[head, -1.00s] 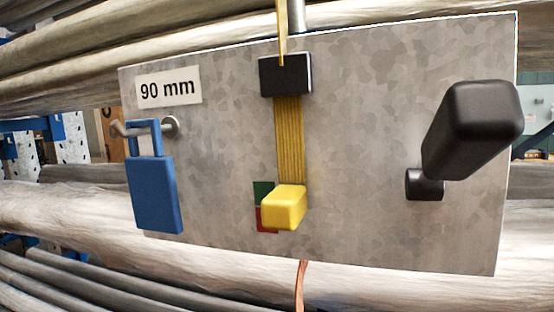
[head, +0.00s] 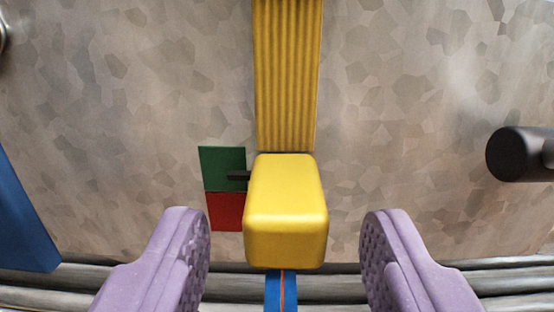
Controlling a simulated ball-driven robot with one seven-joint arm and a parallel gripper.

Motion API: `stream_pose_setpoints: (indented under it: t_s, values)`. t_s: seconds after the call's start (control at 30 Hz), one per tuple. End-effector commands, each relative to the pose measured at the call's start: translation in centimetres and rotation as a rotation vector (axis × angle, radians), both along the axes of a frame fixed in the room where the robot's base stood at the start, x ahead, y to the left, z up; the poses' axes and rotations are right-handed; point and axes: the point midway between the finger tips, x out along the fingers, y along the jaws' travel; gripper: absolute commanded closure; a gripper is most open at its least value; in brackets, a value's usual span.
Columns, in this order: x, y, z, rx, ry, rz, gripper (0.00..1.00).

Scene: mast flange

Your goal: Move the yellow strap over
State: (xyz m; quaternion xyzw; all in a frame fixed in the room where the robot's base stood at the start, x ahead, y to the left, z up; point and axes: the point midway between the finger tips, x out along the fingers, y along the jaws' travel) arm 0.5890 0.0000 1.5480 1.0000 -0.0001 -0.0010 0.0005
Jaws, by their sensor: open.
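The yellow strap (head: 287,75) is ribbed and hangs down the grey metal plate from the top of the view. A yellow block (head: 286,212) sits at its lower end. My gripper (head: 285,235) is open, with one purple finger on each side of the block and a clear gap on both sides. Neither finger appears to touch it. Left of the block are a green patch (head: 222,166) above a red patch (head: 224,211) on the plate. A small dark pointer (head: 238,176) at the block lies over the lower part of the green patch.
The grey plate (head: 400,100) fills the background. A black round peg (head: 516,154) juts out at the right. Grey rods or pipes lie beyond the plate's lower edge.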

Motion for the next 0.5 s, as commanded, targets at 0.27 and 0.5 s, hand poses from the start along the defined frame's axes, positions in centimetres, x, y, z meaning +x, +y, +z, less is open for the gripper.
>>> stream_pose_setpoints:
  t_s: [0.27,0.5]
  values:
    - [2.3,0.0,0.1,0.001,-0.001,0.000,0.45]
    - [2.3,0.0,0.1,0.001,-0.001,0.000,0.54]
